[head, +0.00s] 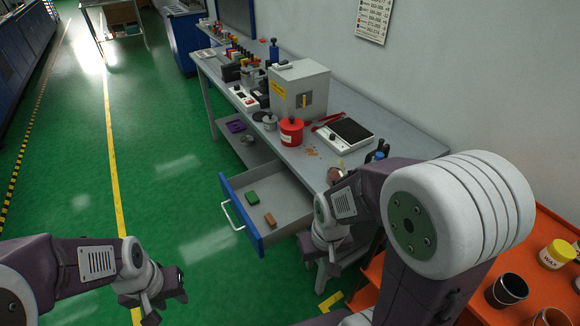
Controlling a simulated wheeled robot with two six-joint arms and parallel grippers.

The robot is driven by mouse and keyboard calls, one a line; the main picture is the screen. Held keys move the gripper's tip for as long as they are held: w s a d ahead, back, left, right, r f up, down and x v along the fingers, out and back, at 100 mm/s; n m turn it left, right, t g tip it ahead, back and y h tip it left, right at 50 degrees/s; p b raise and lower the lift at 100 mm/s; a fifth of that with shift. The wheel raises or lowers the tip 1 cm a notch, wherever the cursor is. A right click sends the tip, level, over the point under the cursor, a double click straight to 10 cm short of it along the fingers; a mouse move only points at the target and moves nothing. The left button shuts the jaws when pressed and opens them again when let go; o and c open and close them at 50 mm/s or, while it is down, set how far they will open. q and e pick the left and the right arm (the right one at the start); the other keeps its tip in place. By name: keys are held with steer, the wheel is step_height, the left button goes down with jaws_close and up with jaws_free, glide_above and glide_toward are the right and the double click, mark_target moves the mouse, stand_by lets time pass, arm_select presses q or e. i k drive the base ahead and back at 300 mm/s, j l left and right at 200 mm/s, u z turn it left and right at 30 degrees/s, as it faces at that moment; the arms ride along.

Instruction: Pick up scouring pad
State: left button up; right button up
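A green pad (252,197), which looks like the scouring pad, lies flat in the open drawer (290,198) under the workbench. A brown block (270,220) lies nearer the drawer's blue front. My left gripper (166,305) is at the lower left over the green floor, well apart from the drawer; its fingers look spread and empty. My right gripper (335,258) points down beside the drawer's right end, to the right of both pieces. Its fingers are small and partly hidden by its own wrist, so its opening is unclear.
The blue drawer front (241,215) with its pale handle (229,214) sticks out over the floor. The grey bench (295,152) carries a red pot (291,131), a scale (344,135) and a metal box (299,89). An orange surface (470,300) with cups stands at right.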

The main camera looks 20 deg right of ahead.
mark_target(251, 197)
steer(key=i+j+z, duration=0.25)
steer(key=i+j, duration=0.9)
steer(key=j, duration=0.1)
